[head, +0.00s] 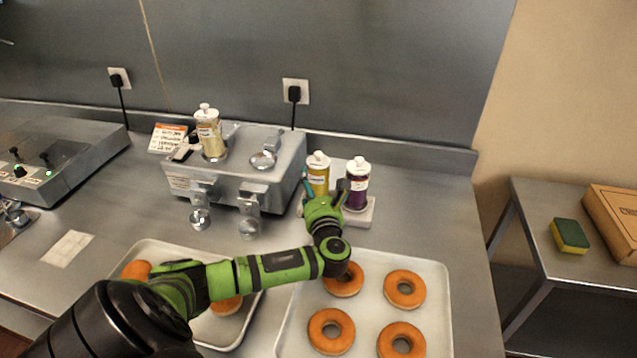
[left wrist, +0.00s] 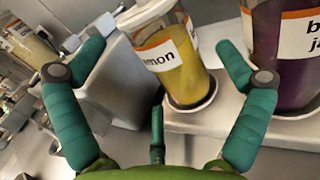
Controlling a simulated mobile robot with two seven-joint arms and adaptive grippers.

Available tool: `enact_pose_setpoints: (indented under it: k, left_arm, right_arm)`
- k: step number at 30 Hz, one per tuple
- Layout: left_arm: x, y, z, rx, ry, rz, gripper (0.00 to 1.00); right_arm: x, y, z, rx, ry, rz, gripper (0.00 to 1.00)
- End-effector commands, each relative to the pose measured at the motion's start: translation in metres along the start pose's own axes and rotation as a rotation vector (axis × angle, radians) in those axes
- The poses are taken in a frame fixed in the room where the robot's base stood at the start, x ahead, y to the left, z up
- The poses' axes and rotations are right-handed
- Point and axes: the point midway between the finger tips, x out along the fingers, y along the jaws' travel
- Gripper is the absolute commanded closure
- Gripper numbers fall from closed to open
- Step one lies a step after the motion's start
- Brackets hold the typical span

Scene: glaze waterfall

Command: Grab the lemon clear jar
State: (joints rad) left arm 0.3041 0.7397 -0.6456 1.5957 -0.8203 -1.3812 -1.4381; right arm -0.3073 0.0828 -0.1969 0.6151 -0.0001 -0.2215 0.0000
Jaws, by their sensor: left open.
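The lemon clear jar (head: 318,174) has yellow contents and a white lid, and stands in a grey holder (head: 364,219) at the back of the counter. In the left wrist view the lemon jar (left wrist: 178,65) shows part of its label, "mon", between my open fingers. My left gripper (head: 325,190) is open around the front of the jar; I cannot tell whether any finger touches it. It also shows in the left wrist view (left wrist: 160,75). A purple jar (head: 357,184) stands in the same holder just to the right. My right gripper is not in view.
A metal machine (head: 235,170) with a cream-coloured jar (head: 210,135) on top stands left of the holder. Trays of doughnuts (head: 437,300) lie in front, under my left arm. A side table (head: 530,210) at right holds a sponge (head: 569,236) and a cardboard box (head: 615,215).

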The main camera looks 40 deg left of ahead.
Motion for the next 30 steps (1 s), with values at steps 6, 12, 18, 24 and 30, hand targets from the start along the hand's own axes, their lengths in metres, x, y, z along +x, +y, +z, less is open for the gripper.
enact_pose_setpoints:
  k: [6,12,18,24,30]
  left_arm:
    - [0.029,0.001,0.002,0.001,-0.002,0.002,0.00]
    - [0.034,0.001,0.000,0.000,0.000,0.000,0.00]
    - [0.034,0.001,0.000,0.000,0.000,0.001,0.36]
    - [0.034,0.001,0.002,-0.002,-0.004,0.001,0.75]
    - [0.034,0.001,0.003,-0.002,-0.004,0.002,0.75]
  right_arm:
    - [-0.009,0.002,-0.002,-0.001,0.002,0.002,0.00]
    - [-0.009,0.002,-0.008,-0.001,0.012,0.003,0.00]
    - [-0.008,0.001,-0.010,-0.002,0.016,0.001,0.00]
    - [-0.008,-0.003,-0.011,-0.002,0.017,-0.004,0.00]
    - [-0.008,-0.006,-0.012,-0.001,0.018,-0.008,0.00]
